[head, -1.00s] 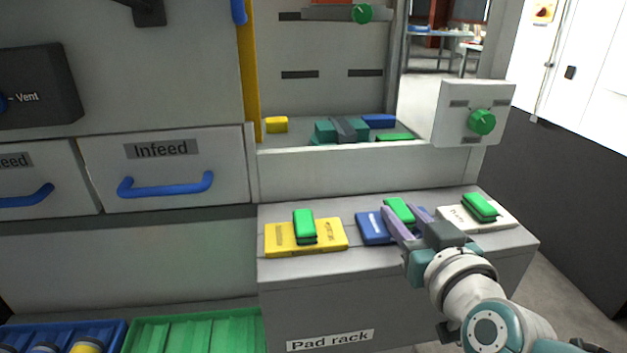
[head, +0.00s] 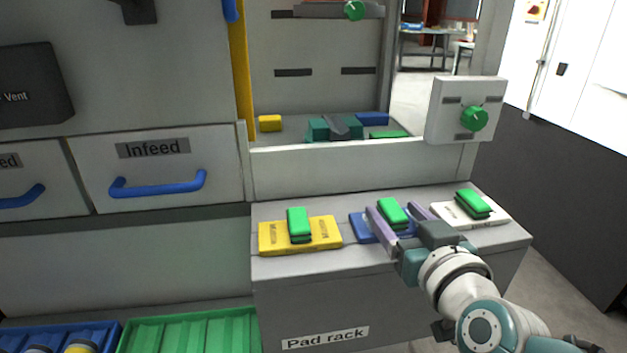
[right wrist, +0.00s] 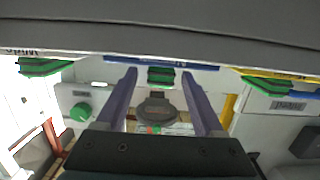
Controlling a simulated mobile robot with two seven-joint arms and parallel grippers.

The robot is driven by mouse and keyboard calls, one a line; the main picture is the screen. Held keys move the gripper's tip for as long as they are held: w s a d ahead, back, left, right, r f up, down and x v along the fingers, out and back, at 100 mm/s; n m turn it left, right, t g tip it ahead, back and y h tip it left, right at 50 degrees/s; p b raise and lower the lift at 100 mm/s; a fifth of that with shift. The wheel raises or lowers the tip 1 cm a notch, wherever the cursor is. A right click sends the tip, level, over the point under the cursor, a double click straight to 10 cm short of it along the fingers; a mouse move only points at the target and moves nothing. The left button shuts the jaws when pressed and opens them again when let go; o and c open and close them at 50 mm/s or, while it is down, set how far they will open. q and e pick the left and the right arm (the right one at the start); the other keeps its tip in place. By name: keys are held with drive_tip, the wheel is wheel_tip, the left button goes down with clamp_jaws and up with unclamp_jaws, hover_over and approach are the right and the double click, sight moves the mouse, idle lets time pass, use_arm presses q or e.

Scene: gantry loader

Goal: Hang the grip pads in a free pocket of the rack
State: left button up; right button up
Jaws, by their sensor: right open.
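The pad rack (head: 325,300) is a grey, labelled box with a flat top. On it lie a yellow labelled plate (head: 270,237), a blue plate (head: 358,228) and a white plate (head: 498,216), each with a green block on top: left block (head: 298,224), middle block (head: 393,211), right block (head: 473,204). I cannot tell which are the grip pads; no empty pocket is clearly visible. My right gripper (head: 392,209) is open, its purple fingers on either side of the middle block. The right wrist view shows this block (right wrist: 160,76) between the fingertips; contact is unclear. My left gripper is not visible.
Behind the rack, an open bay holds a teal and grey fixture (head: 335,128) and yellow, blue and green blocks. A panel with a green knob (head: 474,118) stands at right. The Infeed drawer (head: 155,175) and a green bin (head: 190,332) are at left.

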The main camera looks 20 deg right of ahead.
drive_tip(key=p+v, duration=0.2)
drive_tip(key=v, duration=0.7)
drive_tip(key=shift+s, duration=0.35)
drive_tip(key=shift+r, duration=0.15)
